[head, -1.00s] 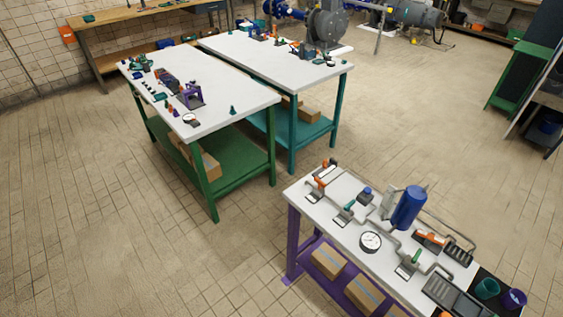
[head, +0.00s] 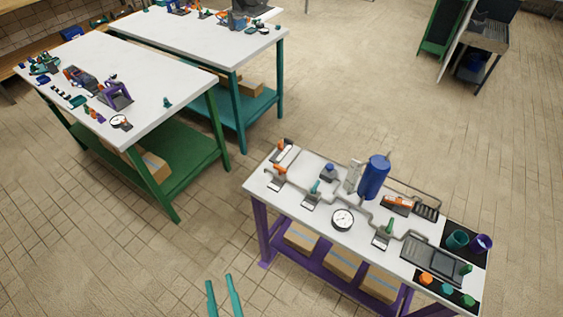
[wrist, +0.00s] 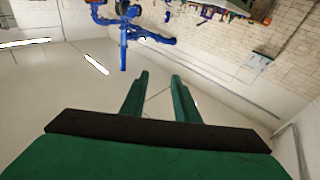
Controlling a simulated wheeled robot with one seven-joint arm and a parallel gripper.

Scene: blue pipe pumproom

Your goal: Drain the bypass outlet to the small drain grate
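A pipe rig stands on the white-topped purple bench (head: 262,183). Its pipes join a blue tank (head: 373,177), a round gauge (head: 343,219), valves with an orange handle (head: 280,171), a teal handle (head: 315,187) and a green handle (head: 388,227), and an orange-handled part (head: 398,203). A small dark grate (head: 427,212) lies at the rig's right end, and a larger grate (head: 430,262) lies nearer the front. I cannot tell which pipe end is the bypass outlet. My gripper (head: 220,280) is open and empty, left of the bench's front; its teal fingers stand apart in the wrist view (wrist: 160,77).
Teal and purple cups (head: 457,240) stand on a dark mat at the bench's right end, with orange and green pieces in front. Boxes fill its lower shelf. A green table (head: 150,115) and a teal table (head: 240,55) stand back left. Floor between is clear.

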